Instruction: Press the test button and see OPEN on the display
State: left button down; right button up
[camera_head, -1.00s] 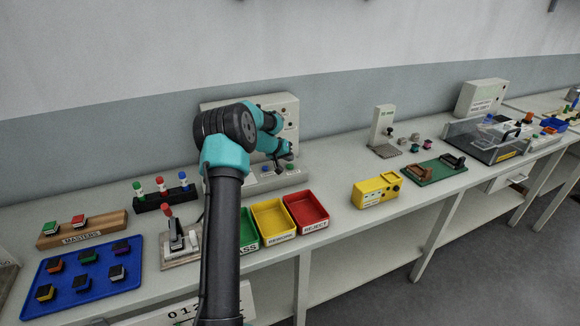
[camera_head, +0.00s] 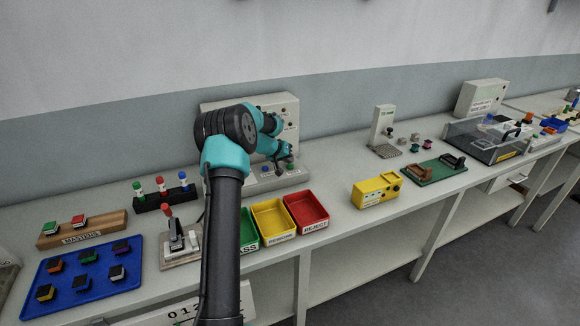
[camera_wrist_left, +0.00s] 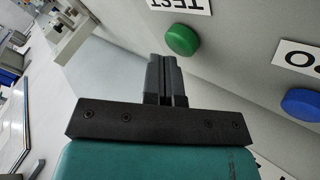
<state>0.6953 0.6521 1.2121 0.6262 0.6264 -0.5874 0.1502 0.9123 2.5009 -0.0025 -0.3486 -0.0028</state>
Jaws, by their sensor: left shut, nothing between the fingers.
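The grey tester (camera_head: 291,122) stands against the wall behind my left arm, which hides much of its face. Its green button (camera_head: 290,166) is on the low front part, and it also shows in the left wrist view (camera_wrist_left: 182,40) beside an upside-down TEST label (camera_wrist_left: 180,5). A blue button (camera_wrist_left: 301,104) sits farther along the panel. My left gripper (camera_head: 287,157) is shut and empty. In the left wrist view its fingertips (camera_wrist_left: 164,60) are beside the green button with a gap in the picture; contact is not seen. I cannot make out any display text.
Green, yellow (camera_head: 272,218) and red (camera_head: 306,211) bins stand in front of the tester. A yellow meter box (camera_head: 377,190) is to the right. A lever fixture (camera_head: 178,240), a blue tray (camera_head: 82,277) and a wooden block (camera_head: 82,229) are to the left.

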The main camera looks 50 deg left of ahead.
aim_at(289, 165)
pick_arm(q)
jog(key=shift+f, duration=0.55)
dwell(0.8)
dwell(0.3)
jog(key=shift+r, duration=0.95)
jog(key=shift+r, duration=0.1)
jog(key=shift+r, duration=2.45)
jog(key=shift+d, duration=0.1)
